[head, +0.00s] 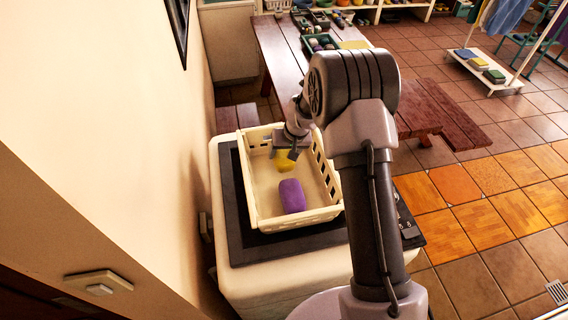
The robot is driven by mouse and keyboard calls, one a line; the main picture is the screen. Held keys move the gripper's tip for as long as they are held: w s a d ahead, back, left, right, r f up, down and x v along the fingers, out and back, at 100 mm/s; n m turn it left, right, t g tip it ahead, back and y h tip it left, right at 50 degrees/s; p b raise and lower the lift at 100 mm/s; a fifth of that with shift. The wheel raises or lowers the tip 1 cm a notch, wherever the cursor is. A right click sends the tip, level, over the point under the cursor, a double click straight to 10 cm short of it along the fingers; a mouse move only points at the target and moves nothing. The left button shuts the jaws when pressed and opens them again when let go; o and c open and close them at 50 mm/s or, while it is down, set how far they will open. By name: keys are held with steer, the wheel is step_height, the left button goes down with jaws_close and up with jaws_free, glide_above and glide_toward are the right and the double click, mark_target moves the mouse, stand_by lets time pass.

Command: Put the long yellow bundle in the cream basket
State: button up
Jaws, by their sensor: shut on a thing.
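I cannot tell whether the bundle touches the basket floor. A purple bundle (292,196) lies in the near half of the basket, just in front of the yellow one.
A wall (110,110) runs close along the left of the basin unit (232,270). A wooden table (277,45) with trays of small items stands behind, with a bench (450,115) at right. A low white rack (485,70) holds folded cloths. Tiled floor is clear at right.

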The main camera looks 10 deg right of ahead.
step_height(320, 180, down, 3)
steer(key=shift+s+f, duration=0.1)
steer(key=shift+f, duration=0.1)
steer(key=shift+f+b, duration=0.1)
steer(key=shift+b, duration=0.25)
steer(key=o, duration=1.7)
